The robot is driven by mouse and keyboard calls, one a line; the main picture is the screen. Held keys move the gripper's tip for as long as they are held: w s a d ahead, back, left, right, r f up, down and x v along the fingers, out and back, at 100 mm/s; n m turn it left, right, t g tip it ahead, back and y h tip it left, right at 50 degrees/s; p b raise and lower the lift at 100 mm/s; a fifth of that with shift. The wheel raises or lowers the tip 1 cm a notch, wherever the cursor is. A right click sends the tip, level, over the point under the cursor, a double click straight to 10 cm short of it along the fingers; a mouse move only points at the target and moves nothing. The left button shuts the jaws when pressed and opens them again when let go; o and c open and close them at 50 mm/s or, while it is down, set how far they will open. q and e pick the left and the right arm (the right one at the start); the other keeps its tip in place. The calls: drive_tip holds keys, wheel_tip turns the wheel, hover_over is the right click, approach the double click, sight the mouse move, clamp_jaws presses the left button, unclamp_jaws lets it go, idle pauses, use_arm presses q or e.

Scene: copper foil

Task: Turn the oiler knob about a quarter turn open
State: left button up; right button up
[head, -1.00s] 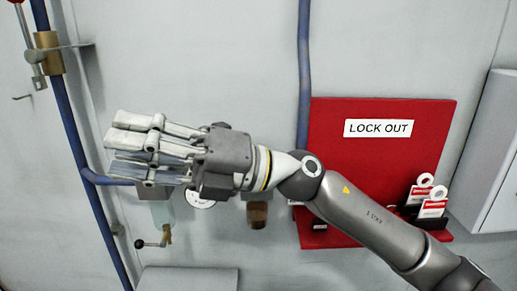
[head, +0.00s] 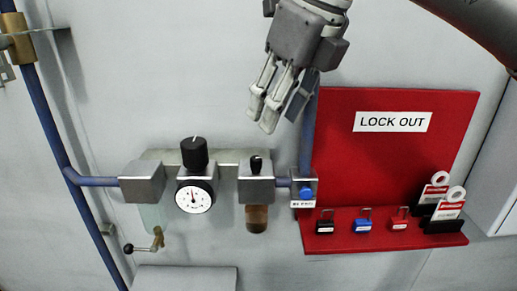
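The oiler appears to be the grey block (head: 256,186) with a small black knob (head: 256,164) on top and an amber-brown bowl (head: 257,218) below. The knob shows a light mark; nothing touches it. My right gripper (head: 276,112) is up and slightly right of the knob, apart from it, in front of the wall. Its fingers point down and slightly left, look extended and open, and hold nothing. My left gripper is not in view.
Left of the oiler is a regulator with a big black knob (head: 194,153) and a gauge (head: 194,197). Right of it is a valve with a blue button (head: 306,193). A red lockout board (head: 400,165) holds padlocks and tags. A small lever (head: 140,247) hangs lower left.

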sight(257, 158)
drive_tip(key=p+x, duration=0.2)
drive_tip(key=x, duration=0.7)
drive_tip(key=shift+d+f+p, duration=0.1)
drive_tip(key=shift+f+p, duration=0.05)
drive_tip(key=shift+p, duration=0.15)
drive_tip(key=shift+w+a+f, duration=0.2)
drive_tip(key=shift+f, duration=0.4)
clamp_jaws()
